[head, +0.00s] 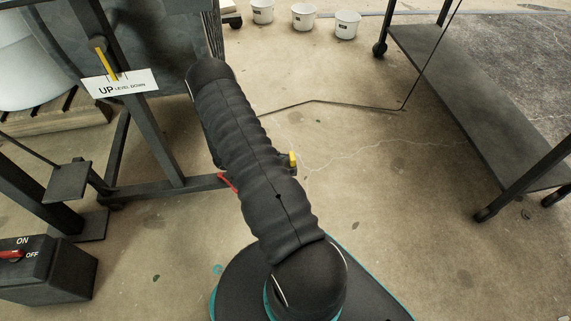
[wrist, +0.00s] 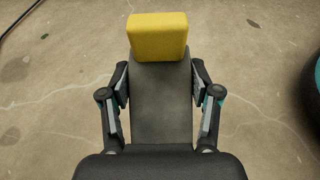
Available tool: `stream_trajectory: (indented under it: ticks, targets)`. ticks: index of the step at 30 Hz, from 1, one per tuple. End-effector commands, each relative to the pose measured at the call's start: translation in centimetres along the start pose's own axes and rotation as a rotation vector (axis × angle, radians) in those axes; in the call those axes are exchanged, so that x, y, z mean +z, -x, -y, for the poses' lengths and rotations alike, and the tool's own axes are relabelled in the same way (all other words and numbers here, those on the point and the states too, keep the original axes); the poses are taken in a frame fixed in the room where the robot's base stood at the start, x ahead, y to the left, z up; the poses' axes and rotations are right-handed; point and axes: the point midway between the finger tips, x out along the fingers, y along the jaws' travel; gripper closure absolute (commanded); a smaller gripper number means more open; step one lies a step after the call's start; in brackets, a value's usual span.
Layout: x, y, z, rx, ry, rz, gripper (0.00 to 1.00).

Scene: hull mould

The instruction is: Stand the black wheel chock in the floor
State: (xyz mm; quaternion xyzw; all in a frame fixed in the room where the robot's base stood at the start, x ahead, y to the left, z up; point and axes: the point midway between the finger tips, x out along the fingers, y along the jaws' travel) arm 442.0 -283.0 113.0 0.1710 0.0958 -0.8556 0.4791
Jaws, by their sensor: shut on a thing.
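The black wheel chock (wrist: 160,108) sits between the two fingers of my gripper (wrist: 159,82) in the wrist view. The fingers are shut on its sides. It has a dark face and a yellow end block that points to the top of the picture. In the head view my arm hides most of the chock and the gripper; a small yellow part of the chock (head: 293,159) shows at the arm's right side. Concrete floor (head: 370,210) shows around it. I cannot tell how far it is above the floor.
A dark metal frame with an UP LEVEL DOWN sign (head: 119,84) stands at left. A black ON/OFF box (head: 45,272) sits at lower left. A dark wheeled cart (head: 465,95) stands at right. White buckets (head: 304,17) stand at the back. Floor between frame and cart is mostly clear.

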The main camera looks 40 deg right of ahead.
Motion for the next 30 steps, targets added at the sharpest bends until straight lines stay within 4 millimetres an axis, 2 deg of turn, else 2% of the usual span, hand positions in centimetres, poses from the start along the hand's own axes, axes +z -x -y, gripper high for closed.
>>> stream_trajectory:
  ticks: [7,8,11,23,26,30]
  targets:
    - [-1.0,-0.4,0.0,0.000,0.000,0.000,0.87]
    - [-0.9,-0.4,-0.1,0.001,0.000,0.000,0.33]
    - [-0.9,-0.4,0.0,0.001,0.000,0.000,0.09]
    - [-1.0,0.0,0.0,0.001,0.000,0.000,0.09]
    - [-1.0,1.0,-0.1,0.003,0.000,0.000,0.09]
    - [-1.0,3.4,-0.1,0.005,0.000,-0.001,0.09]
